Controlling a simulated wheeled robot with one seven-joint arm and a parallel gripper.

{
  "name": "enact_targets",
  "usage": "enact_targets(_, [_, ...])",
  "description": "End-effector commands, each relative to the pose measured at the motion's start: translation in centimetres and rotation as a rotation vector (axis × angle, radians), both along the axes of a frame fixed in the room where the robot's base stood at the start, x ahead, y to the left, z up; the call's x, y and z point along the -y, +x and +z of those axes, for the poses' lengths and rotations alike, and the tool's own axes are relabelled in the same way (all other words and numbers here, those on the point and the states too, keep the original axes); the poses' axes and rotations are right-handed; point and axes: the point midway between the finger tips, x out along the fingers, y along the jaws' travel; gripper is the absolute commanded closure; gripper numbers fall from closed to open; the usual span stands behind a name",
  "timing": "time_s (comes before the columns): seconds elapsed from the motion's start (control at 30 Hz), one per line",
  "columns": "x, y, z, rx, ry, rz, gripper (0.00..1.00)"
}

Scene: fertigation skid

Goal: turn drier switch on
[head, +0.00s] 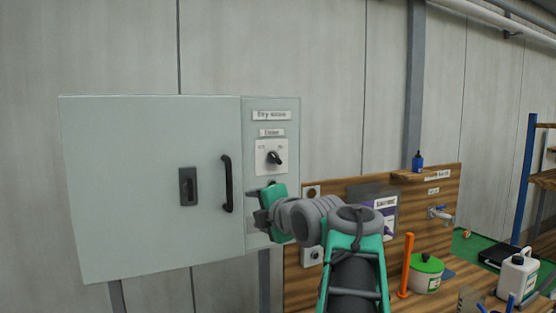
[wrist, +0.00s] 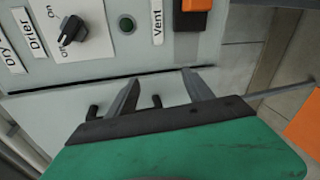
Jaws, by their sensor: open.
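The drier switch (head: 274,158) is a black rotary knob on a white plate, under a "Drier" label, on the narrow right panel (head: 288,113) of a pale grey cabinet. In the wrist view the knob (wrist: 71,32) shows at the upper left, with "On" and "Off" marks beside it. I cannot tell for sure which mark it points to. My gripper (head: 262,211) is just below the knob in the head view, covering the lower panel. In the wrist view my gripper (wrist: 162,84) has its two fingers apart, with nothing between them, clear of the knob.
The cabinet door (head: 140,180) has a black handle (head: 227,183). A wooden bench with a pot (head: 426,277) and a white jug (head: 517,275) stands right.

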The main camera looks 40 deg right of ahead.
Motion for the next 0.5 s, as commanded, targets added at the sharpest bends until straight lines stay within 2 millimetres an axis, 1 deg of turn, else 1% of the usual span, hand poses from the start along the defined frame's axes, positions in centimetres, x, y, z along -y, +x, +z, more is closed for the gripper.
enact_targets(0.03, [2.9,-1.6,3.8,0.031,-0.168,-0.004,0.4])
enact_targets(0.1, [5.1,-3.5,7.6,0.057,-0.393,0.005,0.4])
enact_targets(0.2, [6.4,-5.1,10.4,0.068,-0.584,0.01,0.4])
enact_targets(0.27, [6.7,-5.3,11.1,0.07,-0.633,0.014,0.4])
enact_targets(0.33, [6.8,-4.6,11.4,0.071,-0.647,0.017,0.4])
enact_targets(0.5, [7.6,-1.5,11.5,0.07,-0.642,0.021,0.4])
